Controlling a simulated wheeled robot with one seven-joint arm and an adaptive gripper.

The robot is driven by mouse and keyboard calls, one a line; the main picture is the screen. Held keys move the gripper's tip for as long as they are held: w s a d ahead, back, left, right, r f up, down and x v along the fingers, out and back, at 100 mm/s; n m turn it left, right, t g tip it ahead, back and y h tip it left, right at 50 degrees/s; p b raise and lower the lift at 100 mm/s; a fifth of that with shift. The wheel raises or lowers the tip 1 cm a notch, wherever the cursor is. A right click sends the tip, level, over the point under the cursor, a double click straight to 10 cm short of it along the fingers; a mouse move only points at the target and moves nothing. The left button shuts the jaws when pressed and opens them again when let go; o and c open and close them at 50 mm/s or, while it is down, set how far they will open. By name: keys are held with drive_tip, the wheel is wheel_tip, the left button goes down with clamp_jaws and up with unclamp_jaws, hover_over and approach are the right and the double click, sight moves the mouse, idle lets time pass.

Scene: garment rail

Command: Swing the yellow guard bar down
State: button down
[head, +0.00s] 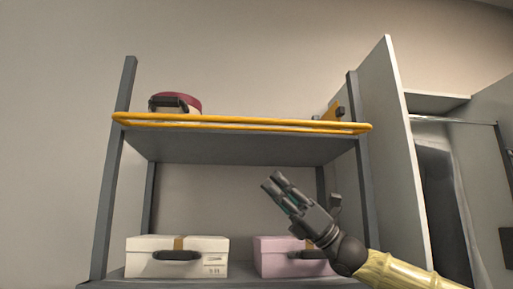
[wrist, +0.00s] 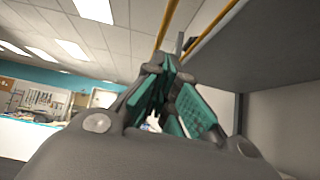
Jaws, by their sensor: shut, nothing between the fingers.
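The yellow guard bar (head: 240,124) runs along the front of the upper shelf in the head view, as a long narrow frame between the two front posts. In the wrist view part of a yellow bar (wrist: 215,22) shows above and beyond the fingers. My gripper (head: 272,180) is shut and empty. In the head view it appears below the upper shelf, right of centre, with its fingers pointing up and left. The bar appears above the fingers, with a visible gap in the head view. The wrist view shows the teal finger pads (wrist: 168,85) close together.
A red-topped round box (head: 188,101) and an orange item (head: 333,112) stand on the upper shelf. A white case (head: 200,245) and a pink case (head: 270,243) sit on the lower shelf. A tall grey panel (head: 388,150) stands at the right, beside a garment rail (head: 450,120).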

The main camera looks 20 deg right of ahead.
drive_tip(key=p, duration=0.4)
approach(231, 120)
drive_tip(key=w+a+f, duration=0.1)
drive_tip(key=w+a, duration=0.1)
drive_tip(key=a, duration=0.1)
wheel_tip(231, 120, up, 4)
drive_tip(key=shift+s+f+p, duration=0.1)
drive_tip(key=shift+f+p, duration=0.1)
drive_tip(key=shift+p, duration=0.75)
drive_tip(key=shift+s+a+b, duration=0.1)
drive_tip(key=shift+s+b, duration=0.05)
drive_tip(key=shift+b, duration=0.25)
drive_tip(key=shift+s+r+b, duration=0.2)
drive_tip(key=shift+r+b, duration=0.2)
drive_tip(key=shift+b, duration=0.25)
drive_tip(key=shift+s+a+r+b, duration=0.1)
drive_tip(key=shift+s+r+b, duration=0.1)
drive_tip(key=shift+r+b, duration=0.35)
